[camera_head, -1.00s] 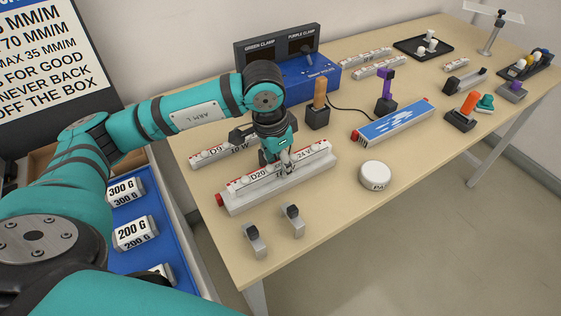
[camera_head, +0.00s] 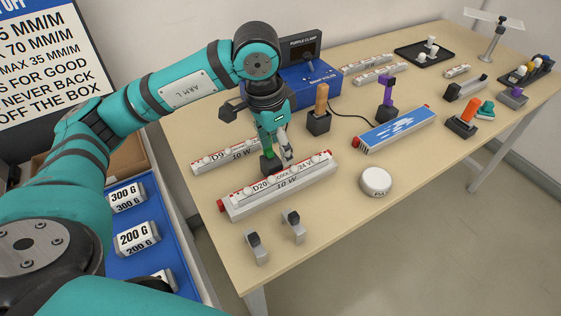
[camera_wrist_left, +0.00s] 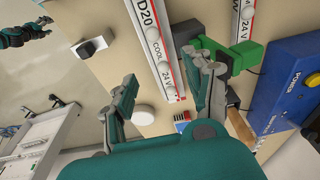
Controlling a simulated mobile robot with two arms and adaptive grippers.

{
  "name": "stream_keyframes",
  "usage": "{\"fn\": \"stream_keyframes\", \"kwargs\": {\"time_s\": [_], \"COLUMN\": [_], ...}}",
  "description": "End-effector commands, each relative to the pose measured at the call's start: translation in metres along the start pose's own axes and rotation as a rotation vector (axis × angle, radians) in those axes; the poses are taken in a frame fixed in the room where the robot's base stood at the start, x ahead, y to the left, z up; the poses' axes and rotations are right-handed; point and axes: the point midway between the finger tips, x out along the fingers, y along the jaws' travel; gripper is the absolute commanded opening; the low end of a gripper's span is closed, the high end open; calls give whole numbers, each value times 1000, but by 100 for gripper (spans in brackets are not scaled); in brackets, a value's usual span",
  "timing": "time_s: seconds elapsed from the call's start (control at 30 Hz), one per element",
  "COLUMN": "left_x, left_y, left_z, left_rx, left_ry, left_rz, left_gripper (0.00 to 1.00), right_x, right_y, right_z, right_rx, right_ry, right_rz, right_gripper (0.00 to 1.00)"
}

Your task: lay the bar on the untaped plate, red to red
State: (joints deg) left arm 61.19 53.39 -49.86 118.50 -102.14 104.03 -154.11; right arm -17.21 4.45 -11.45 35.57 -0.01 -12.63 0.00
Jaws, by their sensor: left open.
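The white bar with red trim (camera_head: 290,173), marked D20 and 24 V, lies along a pale grey plate (camera_head: 262,208) marked 10 W. The plate's red end mark (camera_head: 221,205) is at the left. My left gripper (camera_head: 279,164) is open, just above and behind the bar's middle, and hides part of it. In the left wrist view the bar (camera_wrist_left: 155,38) shows between the open fingers (camera_wrist_left: 165,82), with nothing gripped. Another plate (camera_head: 398,128), covered with blue and white, has a red end at its left.
A second bar, D9 (camera_head: 216,158), lies behind. A green block (camera_wrist_left: 228,55) is close by one finger in the wrist view. A white round pot (camera_head: 376,181), two small grey clips (camera_head: 293,226), an orange-handled stand (camera_head: 320,105) and a purple clamp (camera_head: 387,95) stand around.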

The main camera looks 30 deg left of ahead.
Motion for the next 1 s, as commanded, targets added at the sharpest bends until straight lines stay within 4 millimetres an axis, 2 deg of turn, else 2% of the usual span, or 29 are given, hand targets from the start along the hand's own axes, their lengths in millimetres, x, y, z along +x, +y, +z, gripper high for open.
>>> {"fn": "stream_keyframes", "kwargs": {"time_s": [0.1,0.3,0.47,1.0], "left_x": [-24,-47,-52,-52], "left_y": [0,0,0,0], "left_z": [-1,0,0,0], "left_rx": [1,1,1,1], "left_ry": [4,1,-2,-2], "left_rz": [-1,1,1,2], "left_gripper": [52,52,52,52], "right_x": [5,7,7,7], "right_y": [0,0,0,2], "right_z": [1,1,1,1], "right_rx": [0,1,1,-1], "right_ry": [0,-1,-1,-1], "right_rz": [0,0,0,2], "right_gripper": [56,56,56,56]}}
